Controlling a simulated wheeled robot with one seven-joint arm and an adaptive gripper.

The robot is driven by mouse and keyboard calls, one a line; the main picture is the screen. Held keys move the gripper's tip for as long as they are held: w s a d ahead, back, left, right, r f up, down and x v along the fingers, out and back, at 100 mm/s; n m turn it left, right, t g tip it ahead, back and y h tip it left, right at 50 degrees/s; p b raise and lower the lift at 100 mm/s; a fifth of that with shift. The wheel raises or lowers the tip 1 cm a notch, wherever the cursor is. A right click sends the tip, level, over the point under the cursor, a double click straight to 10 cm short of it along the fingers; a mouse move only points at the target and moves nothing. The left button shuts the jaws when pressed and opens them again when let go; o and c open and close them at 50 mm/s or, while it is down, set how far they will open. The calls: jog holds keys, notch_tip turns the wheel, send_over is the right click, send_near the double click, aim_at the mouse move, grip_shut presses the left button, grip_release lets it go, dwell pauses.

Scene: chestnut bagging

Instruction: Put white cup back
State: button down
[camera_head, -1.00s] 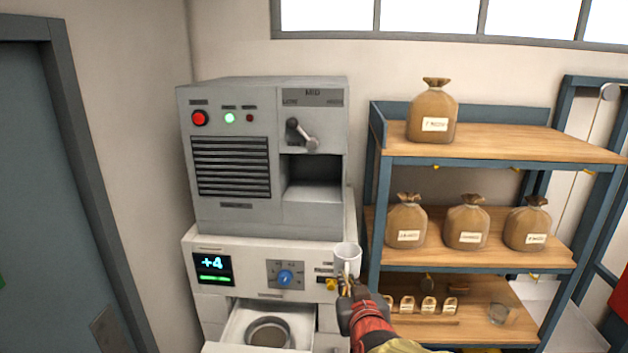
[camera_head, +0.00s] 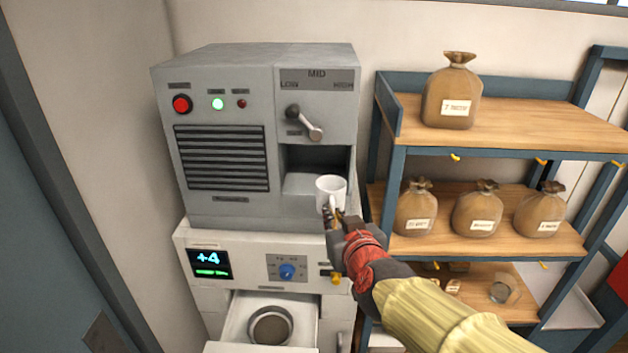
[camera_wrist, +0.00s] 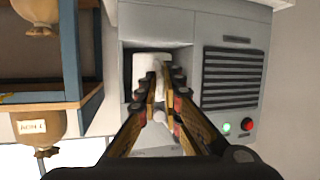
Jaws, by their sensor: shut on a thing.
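The white cup (camera_head: 331,189) is in my gripper (camera_head: 333,215), which is shut on its handle side. The cup looks upright in the head view, in front of the lower right part of the grey machine's recess (camera_head: 316,172). In the wrist view the white cup (camera_wrist: 152,70) lies just beyond the fingertips of my gripper (camera_wrist: 160,92), with the recess behind it. Whether the cup is inside the recess or only in front of it, I cannot tell. The fingers hide part of the handle.
The grey machine (camera_head: 222,205) has a lever (camera_head: 304,122) above the recess. Below is a white unit with an open drawer (camera_head: 238,325) holding a round pan (camera_head: 270,325). A shelf rack (camera_head: 389,180) with several brown sacks stands close on the right.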

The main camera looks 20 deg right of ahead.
jog(key=r+x, duration=0.1)
jog(key=x, duration=1.6)
jog(key=shift+w+r, duration=0.35)
jog(key=c, duration=2.4)
grip_release()
jog(key=shift+f, duration=0.15)
jog(key=o, duration=0.4)
jog(key=shift+o, duration=0.2)
